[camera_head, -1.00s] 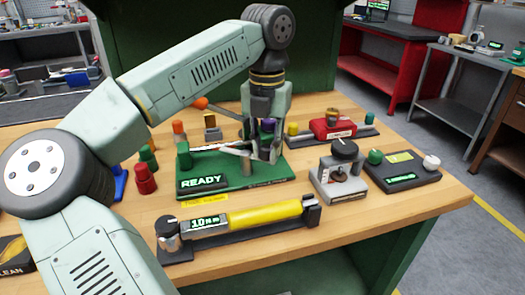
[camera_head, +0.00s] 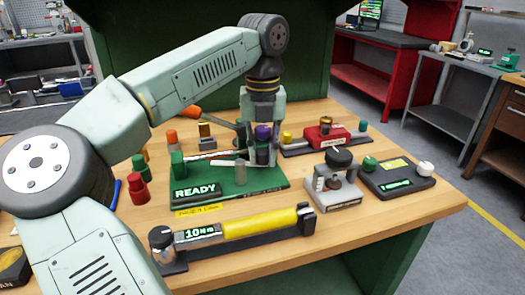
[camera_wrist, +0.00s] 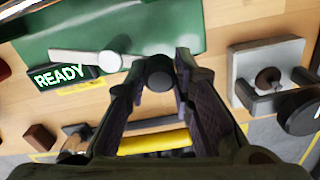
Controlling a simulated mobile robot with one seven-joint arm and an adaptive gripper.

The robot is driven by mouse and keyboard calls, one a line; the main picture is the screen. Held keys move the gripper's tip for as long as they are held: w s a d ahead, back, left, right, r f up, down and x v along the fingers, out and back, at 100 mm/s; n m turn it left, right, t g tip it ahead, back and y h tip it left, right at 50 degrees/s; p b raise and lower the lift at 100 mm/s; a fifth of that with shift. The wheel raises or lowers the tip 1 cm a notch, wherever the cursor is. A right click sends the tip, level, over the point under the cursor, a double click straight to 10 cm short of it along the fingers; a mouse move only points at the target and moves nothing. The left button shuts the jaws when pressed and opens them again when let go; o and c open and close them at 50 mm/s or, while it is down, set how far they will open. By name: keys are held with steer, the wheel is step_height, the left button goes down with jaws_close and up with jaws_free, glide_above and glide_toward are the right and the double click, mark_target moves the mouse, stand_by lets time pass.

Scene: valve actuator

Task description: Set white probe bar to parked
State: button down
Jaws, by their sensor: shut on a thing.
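The green fixture (camera_head: 255,189) with a lit READY display (camera_head: 195,190) sits on the wooden bench; it also fills the top of the wrist view (camera_wrist: 150,25). A pale white bar (camera_head: 212,155) lies over the fixture, left of my gripper; the wrist view shows a white bar (camera_wrist: 85,58) with a rounded end. My gripper (camera_head: 263,155) points down at the fixture's right part. The fingers hide the knob's lower part.
A yellow-handled torque wrench (camera_head: 260,222) lies along the front edge. A grey clamp-like device (camera_head: 335,185) and a black box with knobs (camera_head: 398,178) stand to the right. A red device (camera_head: 325,137) is behind. Red and orange pegs (camera_head: 138,188) stand left.

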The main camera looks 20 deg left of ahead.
steer(key=c, duration=1.4)
jaws_free()
steer(key=shift+o, duration=0.2)
step_height(320, 180, up, 8)
steer(key=shift+f, duration=0.2)
